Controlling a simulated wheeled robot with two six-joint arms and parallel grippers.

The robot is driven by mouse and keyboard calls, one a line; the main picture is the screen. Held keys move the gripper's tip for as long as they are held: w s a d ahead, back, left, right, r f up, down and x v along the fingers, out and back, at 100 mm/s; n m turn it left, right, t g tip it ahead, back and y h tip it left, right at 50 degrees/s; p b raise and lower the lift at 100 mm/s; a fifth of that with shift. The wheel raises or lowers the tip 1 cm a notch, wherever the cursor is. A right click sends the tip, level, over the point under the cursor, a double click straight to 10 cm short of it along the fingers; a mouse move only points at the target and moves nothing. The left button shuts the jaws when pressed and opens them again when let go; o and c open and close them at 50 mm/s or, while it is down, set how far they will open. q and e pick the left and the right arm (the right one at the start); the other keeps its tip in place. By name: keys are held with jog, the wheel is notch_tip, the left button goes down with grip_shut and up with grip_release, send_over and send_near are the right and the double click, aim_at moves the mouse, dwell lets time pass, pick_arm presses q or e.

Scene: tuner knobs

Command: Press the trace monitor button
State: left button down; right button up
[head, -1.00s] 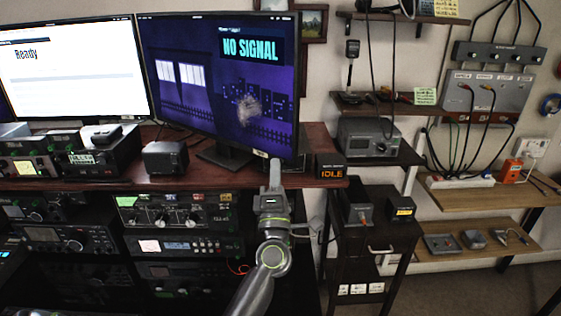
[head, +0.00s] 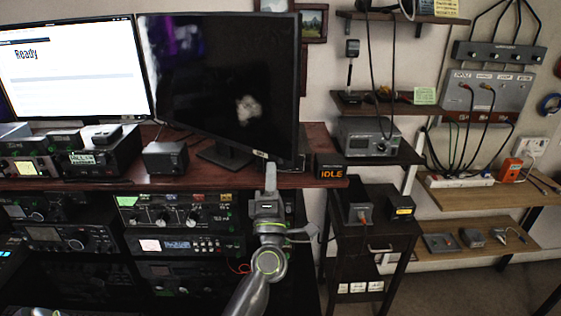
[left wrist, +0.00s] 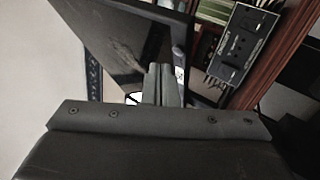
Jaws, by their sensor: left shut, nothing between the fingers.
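A large monitor (head: 215,90) stands on the desk. Its screen is mostly dark, with a dim purple patch at upper left and a pale smudge right of the middle. A small light label (head: 262,154) sits on its lower right bezel. My left gripper (head: 271,166) is shut and empty, its fingertips just below that bezel corner; contact cannot be told. In the left wrist view the shut fingers (left wrist: 163,84) point up at the lower edge of the dark monitor (left wrist: 125,40). I cannot make out the button itself. My right gripper is not in view.
A second monitor (head: 70,70) at left shows a white "Ready" screen. A small box reading IDLE (head: 331,172) stands at the desk's right end. A black speaker-like box (head: 165,157) is left of the monitor stand. Radio racks fill the space below.

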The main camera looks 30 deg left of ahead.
pick_arm(q)
jog(key=s+p, duration=0.1)
jog(key=s, duration=0.5)
jog(key=shift+a, duration=0.25)
dwell(0.4)
